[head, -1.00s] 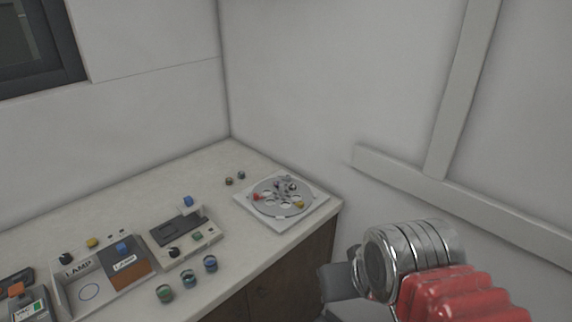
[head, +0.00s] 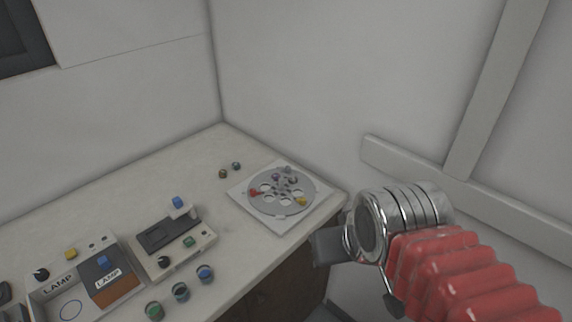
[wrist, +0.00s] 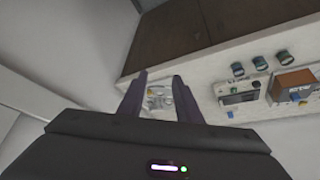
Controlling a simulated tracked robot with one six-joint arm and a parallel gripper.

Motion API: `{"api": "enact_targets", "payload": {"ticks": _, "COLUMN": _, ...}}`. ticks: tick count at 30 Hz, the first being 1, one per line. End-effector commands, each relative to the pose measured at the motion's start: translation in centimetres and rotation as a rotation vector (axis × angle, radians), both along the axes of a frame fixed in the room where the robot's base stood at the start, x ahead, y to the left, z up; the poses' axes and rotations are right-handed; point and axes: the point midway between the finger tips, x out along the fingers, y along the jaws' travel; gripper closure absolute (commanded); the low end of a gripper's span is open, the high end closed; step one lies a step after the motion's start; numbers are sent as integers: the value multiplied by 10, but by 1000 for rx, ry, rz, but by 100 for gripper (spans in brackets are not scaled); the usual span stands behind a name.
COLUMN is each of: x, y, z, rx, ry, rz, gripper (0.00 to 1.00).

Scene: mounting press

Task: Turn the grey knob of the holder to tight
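The holder (head: 267,206) is a round grey disc with several holes, on a white square plate at the right end of the counter. Small red, yellow and grey knobs stand on it. A grey knob (head: 293,180) seems to be near its right back; its setting is too small to read. In the wrist view the holder (wrist: 158,101) shows small between the fingers, partly hidden by them. My gripper (wrist: 160,88) is open and empty, its two dark fingers apart. In the head view my gripper (head: 330,246) is in front of the counter's right edge, apart from the holder.
Left of the holder on the counter (head: 130,195) stand a grey device (head: 172,240), a lamp box (head: 85,285) and several small round jars (head: 180,292). Two small dark pieces (head: 230,169) lie near the back wall. A wall with a raised rail (head: 410,170) is on the right.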

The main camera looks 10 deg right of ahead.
Motion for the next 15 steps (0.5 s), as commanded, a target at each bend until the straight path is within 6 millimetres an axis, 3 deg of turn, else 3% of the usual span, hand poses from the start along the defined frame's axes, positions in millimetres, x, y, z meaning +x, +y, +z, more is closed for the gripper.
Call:
{"api": "enact_targets", "payload": {"ticks": 8, "x": 13, "y": 0, "z": 9, "rx": -42, "ry": 8, "rz": 65, "gripper": 65}}
{"api": "enact_targets", "payload": {"ticks": 15, "x": 57, "y": 0, "z": 31, "rx": -186, "ry": 38, "rz": 304, "gripper": 65}}
